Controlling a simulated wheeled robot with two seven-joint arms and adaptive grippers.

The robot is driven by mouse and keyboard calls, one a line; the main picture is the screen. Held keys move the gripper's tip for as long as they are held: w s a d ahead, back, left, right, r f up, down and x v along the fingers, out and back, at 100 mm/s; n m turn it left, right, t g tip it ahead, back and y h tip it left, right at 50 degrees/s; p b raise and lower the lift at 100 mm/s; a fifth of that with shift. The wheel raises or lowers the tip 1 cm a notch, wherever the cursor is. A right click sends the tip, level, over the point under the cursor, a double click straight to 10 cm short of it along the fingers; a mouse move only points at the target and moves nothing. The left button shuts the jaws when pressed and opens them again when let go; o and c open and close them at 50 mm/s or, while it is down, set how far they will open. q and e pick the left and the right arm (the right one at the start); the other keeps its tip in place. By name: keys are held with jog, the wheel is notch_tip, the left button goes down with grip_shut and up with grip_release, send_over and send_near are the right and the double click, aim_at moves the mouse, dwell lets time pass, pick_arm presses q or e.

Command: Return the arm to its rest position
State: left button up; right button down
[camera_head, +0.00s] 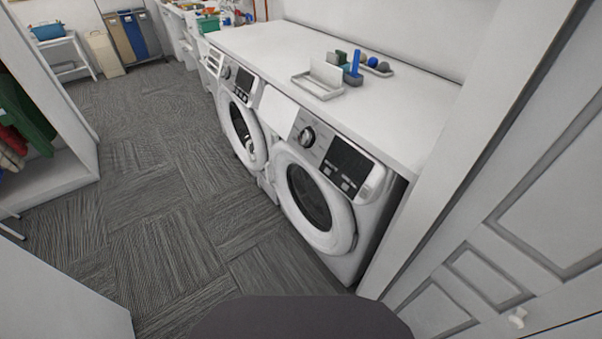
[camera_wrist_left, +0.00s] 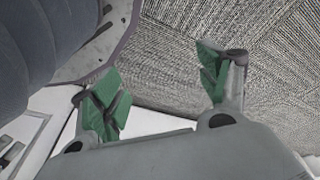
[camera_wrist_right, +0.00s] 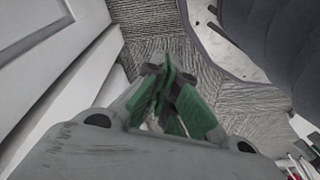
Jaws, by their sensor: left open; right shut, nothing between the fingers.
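My left gripper (camera_wrist_left: 160,92) shows in the left wrist view with its green-padded fingers spread wide apart and nothing between them. Grey carpet and part of my own base lie beyond it. My right gripper (camera_wrist_right: 168,97) shows in the right wrist view with its green-padded fingers together and nothing held. Carpet lies beyond it, with a white panelled surface (camera_wrist_right: 55,45) to the left. Neither gripper nor arm shows in the head view.
Two white front-loading machines (camera_head: 312,195) (camera_head: 242,130) stand under a white counter (camera_head: 400,110). A white tray (camera_head: 318,84) and small items sit on the counter. A white panelled door (camera_head: 520,230) is close on the right. Carpet (camera_head: 165,190) is clear at centre left; shelving (camera_head: 55,175) stands left.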

pick_arm(q)
jog(key=s+a+p, duration=0.3)
jog(key=s+p, duration=0.5)
jog(key=s, duration=0.1)
jog(key=s+a+r+g+p, duration=0.1)
jog(key=s+a+p, duration=0.2)
jog(key=s+p, duration=0.6)
jog(key=shift+s+a+r+y, duration=0.2)
jog(key=shift+s+r+y, duration=0.05)
jog(key=shift+s+y, duration=0.2)
pick_arm(e)
jog(key=s+d, duration=0.3)
jog(key=s, duration=0.6)
jog(key=s+d+r+g, duration=0.1)
jog(key=s+d, duration=0.2)
jog(key=s, duration=0.7)
jog(key=shift+d+r+h, duration=0.2)
jog(key=shift+r+h, duration=0.05)
jog(key=shift+h, duration=0.15)
jog(key=shift+w, duration=0.1)
